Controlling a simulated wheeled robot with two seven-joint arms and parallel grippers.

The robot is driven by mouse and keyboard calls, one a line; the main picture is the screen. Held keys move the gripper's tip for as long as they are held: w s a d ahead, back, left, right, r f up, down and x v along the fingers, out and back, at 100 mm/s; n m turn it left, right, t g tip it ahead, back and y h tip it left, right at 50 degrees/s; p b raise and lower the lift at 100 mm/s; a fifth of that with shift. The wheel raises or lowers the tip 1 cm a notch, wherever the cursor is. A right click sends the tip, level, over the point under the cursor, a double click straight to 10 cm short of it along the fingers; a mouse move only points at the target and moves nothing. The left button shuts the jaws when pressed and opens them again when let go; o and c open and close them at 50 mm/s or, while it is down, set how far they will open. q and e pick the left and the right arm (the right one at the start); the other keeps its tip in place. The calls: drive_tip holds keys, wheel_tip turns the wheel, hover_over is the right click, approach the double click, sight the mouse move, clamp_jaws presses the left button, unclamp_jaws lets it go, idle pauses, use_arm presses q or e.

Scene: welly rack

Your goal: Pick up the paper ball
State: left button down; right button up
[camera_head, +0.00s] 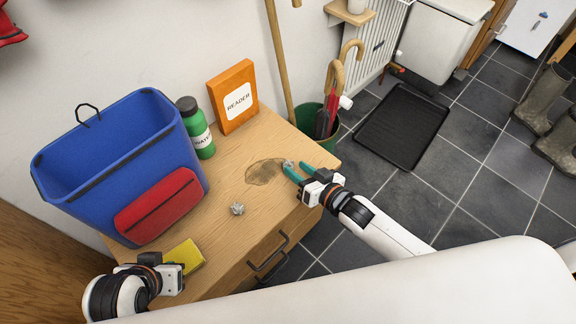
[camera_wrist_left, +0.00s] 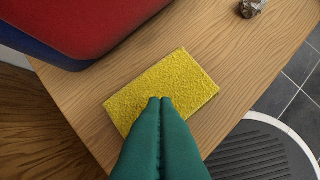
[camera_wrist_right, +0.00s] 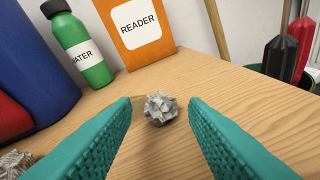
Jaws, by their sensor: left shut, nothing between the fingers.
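A pale grey crumpled paper ball (camera_wrist_right: 160,108) rests on the wooden cabinet top, just beyond and between my right gripper's fingertips. In the head view the paper ball (camera_head: 288,163) is small and partly covered by the fingers. My right gripper (camera_head: 294,168) is open, its teal fingers low over the top, one on each side of the ball in its wrist view. A second crumpled ball (camera_head: 237,209), greyer and shinier, lies nearer the cabinet's front edge. My left gripper (camera_wrist_left: 160,102) is shut and empty above a yellow sponge (camera_wrist_left: 165,85).
A blue bin-like bag (camera_head: 110,150) with a red pocket stands at the left of the cabinet top (camera_head: 262,215). A green water bottle (camera_head: 196,128) and an orange reader book (camera_head: 233,97) stand at the back. A dark stain (camera_head: 263,172) marks the wood.

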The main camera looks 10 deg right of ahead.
sight(288, 165)
use_arm(q)
drive_tip(key=w+t, duration=0.1)
drive_tip(key=w+d+r, duration=0.1)
drive_tip(key=w+t, duration=0.1)
drive_tip(key=w, duration=0.1)
drive_tip(key=shift+d+r+t+h+b, duration=0.15)
drive_tip(key=shift+t+h+b, duration=0.15)
use_arm(e)
drive_tip(key=x, duration=0.2)
drive_tip(key=shift+w+a+f, duration=0.1)
drive_tip(key=shift+w+a, duration=0.1)
drive_tip(key=shift+w, duration=0.15)
drive_tip(key=c, duration=0.7)
drive_tip(key=shift+c, duration=0.2)
